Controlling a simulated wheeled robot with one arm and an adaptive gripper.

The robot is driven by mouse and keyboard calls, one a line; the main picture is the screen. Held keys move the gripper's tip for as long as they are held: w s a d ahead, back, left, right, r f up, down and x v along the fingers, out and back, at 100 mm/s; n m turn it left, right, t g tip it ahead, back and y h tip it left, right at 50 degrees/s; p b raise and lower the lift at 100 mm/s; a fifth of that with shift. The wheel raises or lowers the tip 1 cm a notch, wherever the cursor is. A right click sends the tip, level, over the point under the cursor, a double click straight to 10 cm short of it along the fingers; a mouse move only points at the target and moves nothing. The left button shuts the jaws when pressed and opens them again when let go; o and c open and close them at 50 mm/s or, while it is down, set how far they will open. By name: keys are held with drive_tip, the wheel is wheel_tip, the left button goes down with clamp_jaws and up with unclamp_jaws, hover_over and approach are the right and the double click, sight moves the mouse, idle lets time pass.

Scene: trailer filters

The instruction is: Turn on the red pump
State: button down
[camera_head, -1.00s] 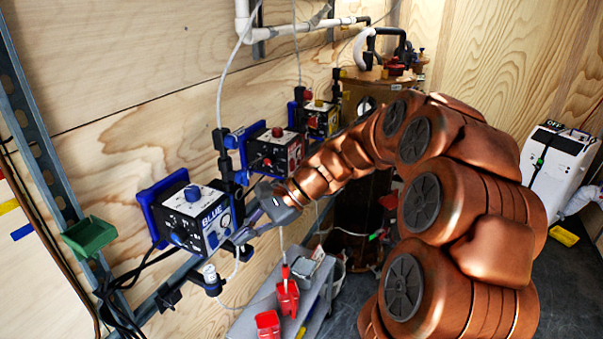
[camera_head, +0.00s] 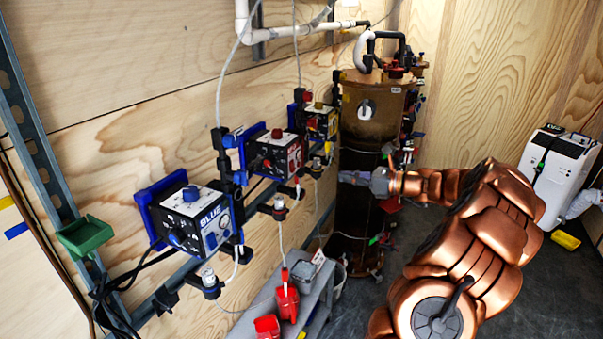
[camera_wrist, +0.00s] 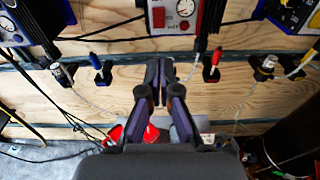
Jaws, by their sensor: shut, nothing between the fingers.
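The red pump (camera_head: 276,152) is a box with a red and white front, a dark red knob on top and a black knob on its face. It is mounted on the wooden wall between the blue pump (camera_head: 196,219) and the yellow pump (camera_head: 320,121). My gripper (camera_head: 345,177) is to the right of the red pump and apart from it, in front of the brown tank. In the wrist view my gripper (camera_wrist: 165,66) is shut and empty. The lower part of the red pump (camera_wrist: 175,14) shows just beyond the fingertips, cut off by the top edge.
The brown tank (camera_head: 370,112) stands behind my gripper. Tubes and fittings hang below the pumps along a metal rail (camera_wrist: 100,62). A grey shelf (camera_head: 318,290) with red containers (camera_head: 287,300) is below. A white machine (camera_head: 556,165) stands at right. The floor between is open.

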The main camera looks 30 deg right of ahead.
sight(293, 170)
drive_tip(key=p+x, duration=0.3)
drive_tip(key=x, duration=1)
drive_tip(key=shift+w+a, duration=0.15)
drive_tip(key=shift+w+a+f, duration=0.1)
drive_tip(key=shift+w+a, duration=0.1)
drive_tip(key=shift+w, duration=0.1)
drive_tip(key=shift+w+f, duration=0.1)
drive_tip(key=shift+w+a+f+t+y+b, duration=0.2)
drive_tip(key=shift+t+y+b, duration=0.1)
drive_tip(key=shift+t+b, duration=0.3)
drive_tip(key=shift+r, duration=0.2)
drive_tip(key=shift+s+d+p, duration=0.2)
drive_tip(key=shift+s+p, duration=0.1)
drive_tip(key=shift+s, duration=0.2)
drive_tip(key=f+b+v, duration=0.2)
drive_tip(key=v, duration=1.1)
drive_tip(key=shift+d, duration=0.2)
